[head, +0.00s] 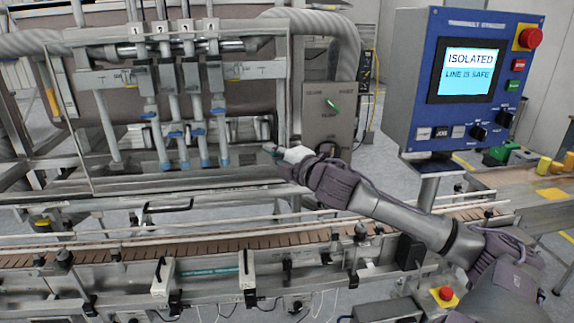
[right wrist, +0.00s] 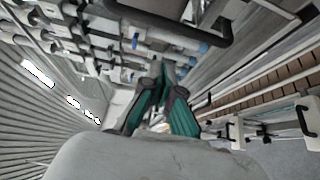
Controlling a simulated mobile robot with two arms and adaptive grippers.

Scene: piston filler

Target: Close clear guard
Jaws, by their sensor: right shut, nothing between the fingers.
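The clear guard (head: 200,184) is hard to make out in the head view. It seems to be a see-through sheet in front of the filling nozzles, with a thin edge slanting down at its left. A black bar handle (head: 168,207) sits below the nozzles, and I cannot tell whether it belongs to the guard. My right gripper (head: 272,150) is shut and empty, at the right end of the nozzle area beside an upright post. Its green-padded fingers show in the right wrist view (right wrist: 166,88), where a dark bar (right wrist: 170,17) crosses the top. My left gripper is out of view.
A slatted conveyor (head: 200,246) with rails runs across the front. The blue control panel (head: 398,85) stands at the right, its screen reading "ISOLATED, LINE IS SAFE".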

